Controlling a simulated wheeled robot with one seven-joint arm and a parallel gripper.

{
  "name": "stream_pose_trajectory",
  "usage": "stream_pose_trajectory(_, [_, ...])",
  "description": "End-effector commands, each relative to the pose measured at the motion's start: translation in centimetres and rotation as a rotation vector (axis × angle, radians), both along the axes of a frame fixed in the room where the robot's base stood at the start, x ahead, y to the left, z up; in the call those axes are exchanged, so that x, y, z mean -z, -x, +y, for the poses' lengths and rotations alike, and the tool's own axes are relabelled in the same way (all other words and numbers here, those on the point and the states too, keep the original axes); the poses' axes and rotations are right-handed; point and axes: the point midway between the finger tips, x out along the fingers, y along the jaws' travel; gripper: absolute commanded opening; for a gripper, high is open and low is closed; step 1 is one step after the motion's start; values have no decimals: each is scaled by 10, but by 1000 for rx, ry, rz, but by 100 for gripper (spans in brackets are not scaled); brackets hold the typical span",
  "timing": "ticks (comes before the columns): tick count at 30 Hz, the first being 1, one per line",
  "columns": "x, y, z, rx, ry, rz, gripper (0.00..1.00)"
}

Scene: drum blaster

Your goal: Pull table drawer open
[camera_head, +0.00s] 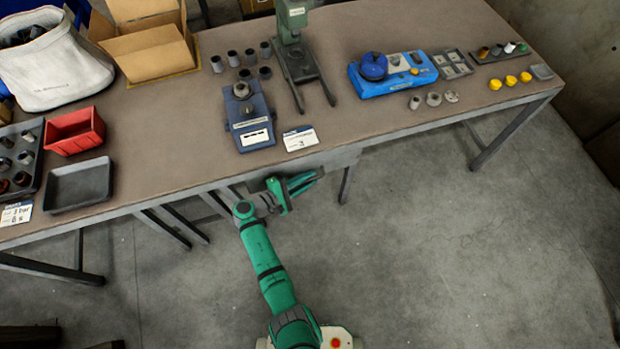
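The long brown worktable (390,122) runs across the view. A grey drawer front (338,162) shows under its front edge, near the middle. The drawer looks shut or nearly so; its inside does not show. My green gripper (300,184) is at the drawer front, just below the table edge, at the left part of the panel. The handle is not clearly visible, and my gripper covers part of the front. I cannot tell whether the fingers are apart or closed, or whether they touch the drawer.
A blue device (250,118), a white card (300,139) and a green press (292,45) stand on the tabletop above the drawer. A red bin (74,131) and dark tray (79,186) are at left. The concrete floor (440,240) right of my arm is clear.

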Motion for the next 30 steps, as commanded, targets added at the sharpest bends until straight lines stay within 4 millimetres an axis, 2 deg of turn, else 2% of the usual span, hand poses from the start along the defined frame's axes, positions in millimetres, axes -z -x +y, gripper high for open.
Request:
stream_pose_trajectory(11, [2, -4, -3, -5, 0, 0, 17])
stream_pose_trajectory(14, [2, -4, -2, -7, -1, 0, 0])
stream_pose_trajectory(17, [1, -4, 1, -10, -1, -1, 0])
stream_pose_trajectory(18, [2, -3, -13, -1, -1, -1, 0])
stream_pose_trajectory(21, [1, -3, -2, -10, -1, -2, 0])
stream_pose_trajectory(26, [1, 7, -1, -14, -2, -2, 0])
stream_pose_trajectory(30, [2, 28, -5, -17, -4, -2, 0])
